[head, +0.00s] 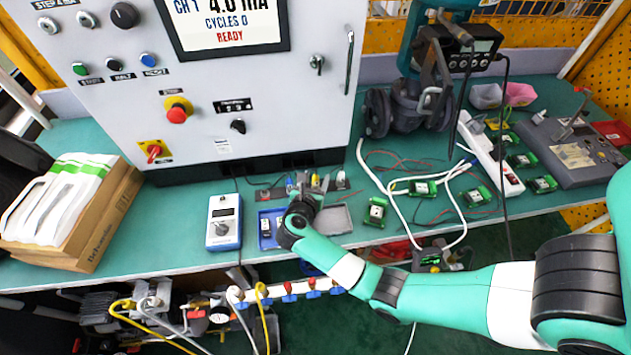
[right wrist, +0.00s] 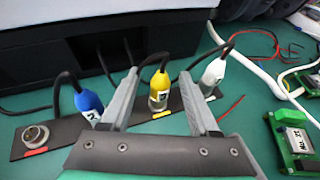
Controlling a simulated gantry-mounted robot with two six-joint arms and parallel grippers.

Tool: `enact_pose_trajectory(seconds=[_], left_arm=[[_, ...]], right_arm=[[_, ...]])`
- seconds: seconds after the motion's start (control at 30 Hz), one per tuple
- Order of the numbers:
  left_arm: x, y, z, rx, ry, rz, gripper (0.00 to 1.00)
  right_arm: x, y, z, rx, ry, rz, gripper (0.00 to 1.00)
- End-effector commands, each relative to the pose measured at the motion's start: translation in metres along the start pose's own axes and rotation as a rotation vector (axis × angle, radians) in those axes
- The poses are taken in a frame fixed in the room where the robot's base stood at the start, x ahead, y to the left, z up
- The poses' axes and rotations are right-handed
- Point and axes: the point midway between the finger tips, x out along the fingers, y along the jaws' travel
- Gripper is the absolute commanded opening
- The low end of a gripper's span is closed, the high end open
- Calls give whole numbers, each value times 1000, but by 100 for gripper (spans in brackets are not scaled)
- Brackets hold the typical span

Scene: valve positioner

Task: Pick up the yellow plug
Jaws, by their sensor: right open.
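The yellow plug (right wrist: 158,88) stands on a dark strip in the right wrist view, with a black cable from its top. Its lower part is metallic, beside a yellow mark on the strip. My right gripper (right wrist: 159,76) is open, with one finger on each side of the yellow plug in the picture. I cannot tell whether the fingers touch it. In the head view my right gripper (head: 308,187) is over the strip below the cabinet and hides much of the plug area. My left gripper is not in view.
A blue plug (right wrist: 88,102) stands left and a white plug (right wrist: 213,74) right of the yellow one. An empty round socket (right wrist: 35,136) is at the strip's left end. Green circuit boards (right wrist: 294,140) lie to the right. The cabinet (head: 240,110) rises behind; a blue-framed meter (head: 223,222) stands left.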

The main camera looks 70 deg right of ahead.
Motion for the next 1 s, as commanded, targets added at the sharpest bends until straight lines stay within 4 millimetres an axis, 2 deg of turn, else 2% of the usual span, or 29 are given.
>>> enact_pose_trajectory(seconds=[0.03,0.3,0.37,0.4,0.77,0.87,1.0], left_arm=[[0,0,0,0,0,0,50],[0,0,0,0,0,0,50],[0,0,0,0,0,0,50],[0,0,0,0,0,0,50],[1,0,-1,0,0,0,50],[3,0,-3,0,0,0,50],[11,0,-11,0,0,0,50]], right_arm=[[0,0,0,0,0,0,62],[0,0,0,0,0,0,13],[0,0,0,0,0,0,2],[0,0,0,0,0,0,0],[-1,0,1,0,0,0,0],[-3,0,6,1,-1,0,0],[-10,0,23,3,-2,-1,0]])
